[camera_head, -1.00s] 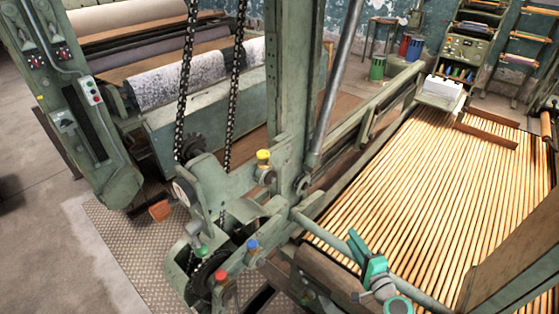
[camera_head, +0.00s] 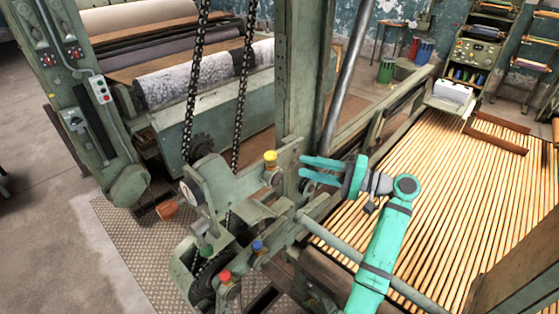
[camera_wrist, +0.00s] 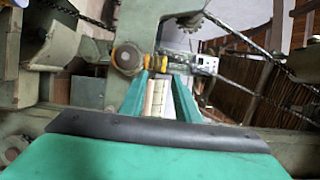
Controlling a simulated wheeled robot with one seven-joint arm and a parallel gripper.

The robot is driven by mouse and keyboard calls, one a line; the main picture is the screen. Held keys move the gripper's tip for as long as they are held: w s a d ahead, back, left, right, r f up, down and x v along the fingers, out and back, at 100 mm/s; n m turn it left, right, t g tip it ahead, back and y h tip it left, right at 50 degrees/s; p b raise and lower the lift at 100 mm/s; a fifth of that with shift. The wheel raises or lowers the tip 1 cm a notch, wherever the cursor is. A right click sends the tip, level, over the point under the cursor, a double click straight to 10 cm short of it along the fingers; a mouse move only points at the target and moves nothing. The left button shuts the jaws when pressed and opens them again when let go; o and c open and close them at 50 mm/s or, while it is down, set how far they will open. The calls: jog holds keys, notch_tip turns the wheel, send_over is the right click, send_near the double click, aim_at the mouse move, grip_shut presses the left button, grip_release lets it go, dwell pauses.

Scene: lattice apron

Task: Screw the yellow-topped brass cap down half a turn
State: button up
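The yellow-topped brass cap (camera_head: 270,157) stands upright on the green machine frame, left of the thick green post in the head view. Nothing is held in the gap.
Red (camera_head: 225,277), blue (camera_head: 257,246) and green (camera_head: 207,251) caps sit lower on the same machine. The green post (camera_head: 301,80) and a hanging chain (camera_head: 240,100) rise near the yellow cap. A slatted bed (camera_head: 450,200) spreads to the right.

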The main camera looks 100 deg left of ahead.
aim_at(270, 158)
jog(key=x, duration=0.9)
jog(key=shift+s, duration=0.25)
jog(key=shift+c, duration=0.6)
grip_shut()
jog(key=shift+f, duration=0.1)
